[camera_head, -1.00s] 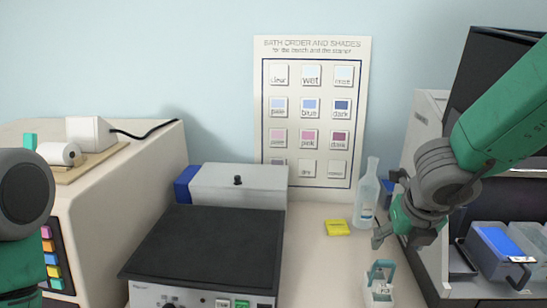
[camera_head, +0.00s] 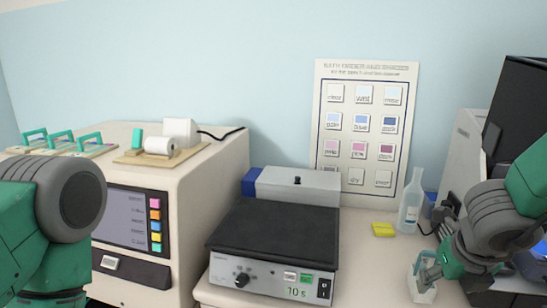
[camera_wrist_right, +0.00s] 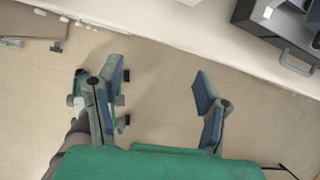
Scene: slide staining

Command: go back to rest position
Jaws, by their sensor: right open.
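My right gripper (camera_head: 441,250) is at the right side of the head view, close to a small white rack with a teal handle (camera_head: 423,284). In that view I cannot tell whether it touches the rack. In the right wrist view my right gripper (camera_wrist_right: 160,84) has its fingers spread, with nothing between them and bare floor behind. A grey and teal part of my left arm fills the lower left of the head view; the left gripper does not show.
A hot plate (camera_head: 268,283) stands mid-bench, left of a yellow block (camera_head: 383,230) and a clear bottle (camera_head: 410,205). A large beige machine (camera_head: 185,215) is at the left. A shade chart (camera_head: 343,75) hangs behind. The bench between hot plate and rack is clear.

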